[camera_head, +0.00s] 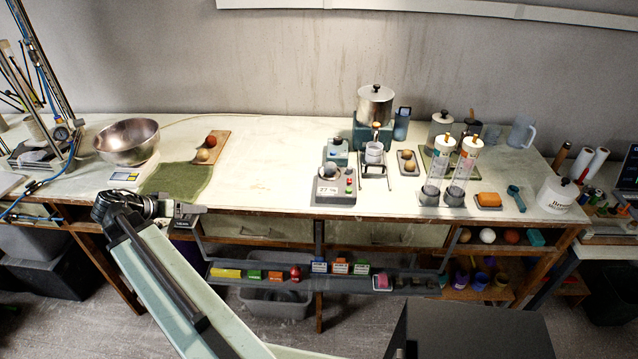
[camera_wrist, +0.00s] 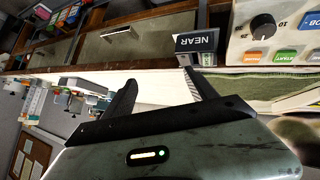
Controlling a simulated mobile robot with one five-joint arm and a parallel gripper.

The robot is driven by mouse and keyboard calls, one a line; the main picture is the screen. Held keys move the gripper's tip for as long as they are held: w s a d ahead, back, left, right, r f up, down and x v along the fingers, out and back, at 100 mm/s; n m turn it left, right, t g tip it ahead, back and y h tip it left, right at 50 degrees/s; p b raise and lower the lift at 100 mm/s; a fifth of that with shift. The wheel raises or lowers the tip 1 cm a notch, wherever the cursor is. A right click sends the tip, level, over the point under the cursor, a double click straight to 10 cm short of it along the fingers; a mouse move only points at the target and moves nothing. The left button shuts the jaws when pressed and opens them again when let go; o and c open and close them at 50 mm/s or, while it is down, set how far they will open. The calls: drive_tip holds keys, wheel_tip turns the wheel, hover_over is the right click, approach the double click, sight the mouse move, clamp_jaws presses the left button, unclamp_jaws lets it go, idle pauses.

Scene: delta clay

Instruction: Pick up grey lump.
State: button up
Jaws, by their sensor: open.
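My gripper (camera_head: 190,210) hangs in front of the table's front edge, left of centre, below the green mat. In the wrist view its two dark fingers (camera_wrist: 160,92) stand apart with nothing between them. No lump is plainly grey in these views. A tan lump (camera_head: 202,156) and a reddish-brown lump (camera_head: 211,141) sit on a small wooden board beyond the mat, apart from my gripper. A tan ball (camera_head: 409,166) lies on a small tray right of centre. A blurred olive-brown round shape (camera_wrist: 298,135) shows at the wrist view's right edge.
A metal bowl (camera_head: 128,140) stands on a scale (camera_head: 127,176) left of the green mat (camera_head: 178,180). Devices, two upright tubes and jars crowd the table's right half. A shelf (camera_head: 240,283) with coloured blocks runs below. The table middle (camera_head: 265,170) is clear.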

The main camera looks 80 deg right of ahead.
sight(325, 167)
drive_tip(key=s+d+m+g+b, duration=0.1)
drive_tip(key=s+d+m, duration=0.1)
drive_tip(key=s+d, duration=0.2)
drive_tip(key=s+d+m+g+h+b, duration=0.1)
drive_tip(key=s+d+m+g, duration=0.1)
drive_tip(key=s+d, duration=0.3)
drive_tip(key=s+d+m+g+b, duration=0.1)
drive_tip(key=s+d+m+b, duration=0.1)
drive_tip(key=s+d, duration=0.3)
drive_tip(key=shift+s+h, duration=0.3)
drive_tip(key=shift+s, duration=0.55)
drive_tip(key=s+d+r+m+g, duration=0.1)
drive_tip(key=s+d, duration=0.1)
drive_tip(key=s, duration=0.3)
drive_tip(key=s+d+m+g+b, duration=0.1)
drive_tip(key=s+d+m+g, duration=0.1)
drive_tip(key=s, duration=0.3)
drive_tip(key=s+d+r+m+g+b, duration=0.1)
drive_tip(key=s+d, duration=0.1)
drive_tip(key=s, duration=0.3)
drive_tip(key=shift+r+g, duration=0.3)
drive_tip(key=b+x, duration=0.2)
drive_tip(key=x, duration=0.5)
drive_tip(key=shift+s+d+f, duration=0.2)
drive_tip(key=shift+s+d, duration=0.05)
drive_tip(key=shift+s, duration=0.05)
clamp_jaws()
drive_tip(key=shift+r, duration=0.2)
